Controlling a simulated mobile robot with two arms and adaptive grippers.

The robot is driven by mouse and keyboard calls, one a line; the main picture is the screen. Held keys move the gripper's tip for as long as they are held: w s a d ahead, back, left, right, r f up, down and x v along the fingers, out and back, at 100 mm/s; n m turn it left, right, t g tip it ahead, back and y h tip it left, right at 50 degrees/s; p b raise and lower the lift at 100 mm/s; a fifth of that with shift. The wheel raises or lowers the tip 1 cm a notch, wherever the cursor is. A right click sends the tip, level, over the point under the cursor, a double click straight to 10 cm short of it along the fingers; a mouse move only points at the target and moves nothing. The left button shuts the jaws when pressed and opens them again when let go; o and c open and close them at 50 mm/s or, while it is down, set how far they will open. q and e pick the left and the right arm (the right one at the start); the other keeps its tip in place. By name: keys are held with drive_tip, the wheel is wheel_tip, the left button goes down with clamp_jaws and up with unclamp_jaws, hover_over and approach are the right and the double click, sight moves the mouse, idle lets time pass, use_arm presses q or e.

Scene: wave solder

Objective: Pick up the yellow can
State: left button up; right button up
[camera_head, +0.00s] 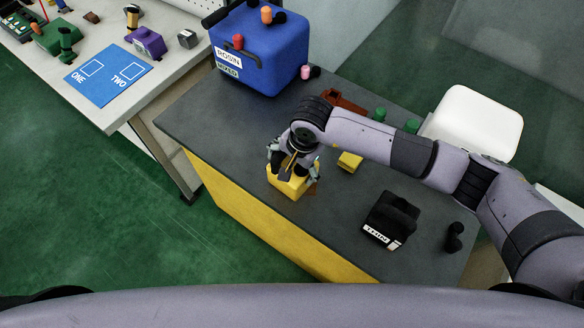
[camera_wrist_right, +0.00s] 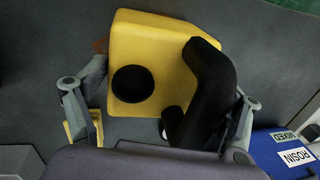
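The yellow can (camera_head: 287,186) stands on the dark top of the yellow-sided table, near its left edge. In the right wrist view the can (camera_wrist_right: 178,72) shows a yellow body, a round black cap and a curved black handle. My right gripper (camera_head: 293,167) is directly over the can and hides part of it. In the wrist view its fingers (camera_wrist_right: 160,122) are spread wide, one on each side of the can and handle. I cannot tell whether they touch it. My left gripper is not in view.
A blue ROSIN container (camera_head: 262,60) stands at the table's far end. A black can with a white label (camera_head: 390,220), a small yellow block (camera_head: 350,162), green pieces (camera_head: 411,126) and a white box (camera_head: 474,120) are to the right. A bench with a blue mat (camera_head: 108,82) is at upper left.

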drive_tip(key=c, duration=0.8)
drive_tip(key=shift+r, duration=0.1)
wheel_tip(320, 180, up, 20)
drive_tip(key=b, duration=0.5)
